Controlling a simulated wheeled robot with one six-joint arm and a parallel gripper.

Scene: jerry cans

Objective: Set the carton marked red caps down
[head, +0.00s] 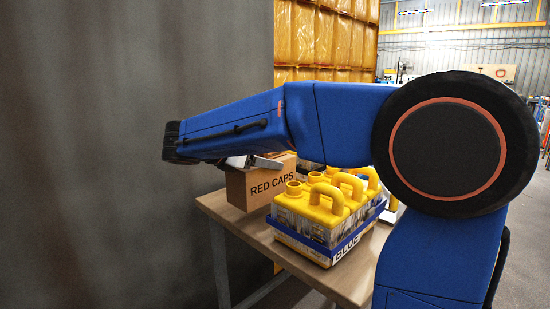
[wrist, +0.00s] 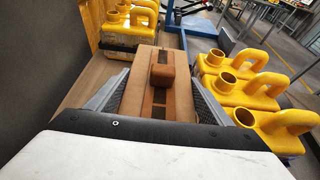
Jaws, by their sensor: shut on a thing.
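The carton marked red caps (head: 272,184) is a brown box with RED CAPS in dark letters on its front. It is over the left part of the wooden table (head: 235,217), left of the yellow cans. My gripper (head: 262,161) is at its top, partly hidden by my blue arm. The carton looks upright. I cannot tell whether its underside touches the table.
More yellow cans (wrist: 130,22) stand beyond the carton in the wrist view. A grey wall (head: 130,220) is at the left. Bare table shows at the front left.

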